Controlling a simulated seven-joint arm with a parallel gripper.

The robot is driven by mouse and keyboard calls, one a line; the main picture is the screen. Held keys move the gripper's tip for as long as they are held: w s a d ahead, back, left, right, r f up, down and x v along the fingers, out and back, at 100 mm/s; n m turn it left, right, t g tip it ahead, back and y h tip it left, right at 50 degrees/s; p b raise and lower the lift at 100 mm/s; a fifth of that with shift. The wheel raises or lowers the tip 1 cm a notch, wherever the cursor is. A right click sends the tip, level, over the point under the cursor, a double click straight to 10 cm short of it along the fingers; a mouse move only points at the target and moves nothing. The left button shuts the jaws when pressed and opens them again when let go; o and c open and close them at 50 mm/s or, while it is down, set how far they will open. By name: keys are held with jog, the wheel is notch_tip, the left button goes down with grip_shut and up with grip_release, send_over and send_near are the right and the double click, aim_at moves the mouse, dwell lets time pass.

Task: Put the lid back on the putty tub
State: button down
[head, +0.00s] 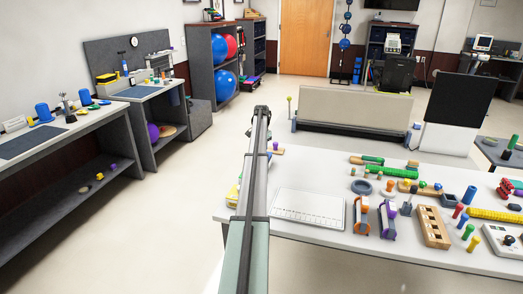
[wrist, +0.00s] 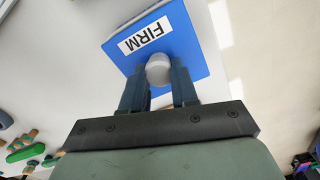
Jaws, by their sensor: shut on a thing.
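In the wrist view my gripper (wrist: 158,86) is shut on the pale round knob of a blue square lid (wrist: 187,45). The lid has a white label reading FIRM. The knob sits between the two dark fingertips. A pale edge shows beyond the lid's upper side; I cannot tell whether it belongs to the putty tub. I cannot make out the tub for certain in either view. In the head view my own arm hides the gripper and the lid.
A white table (head: 325,237) fills the right of the head view. A white board (head: 308,207) lies near its left end. Wooden pegboards, green-handled tools and coloured pegs crowd its right part. A yellow and blue thing (head: 233,194) shows partly beside my arm. Open floor lies to the left.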

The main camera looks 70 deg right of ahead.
jog(key=shift+f, duration=0.6)
dwell(1.5)
jog(key=shift+c, duration=2.4)
grip_release()
jog(key=shift+r, duration=0.1)
jog(key=shift+r, duration=3.45)
jog(key=shift+r, duration=0.1)
notch_tip(320, 180, up, 14)
jog(key=shift+f, duration=0.2)
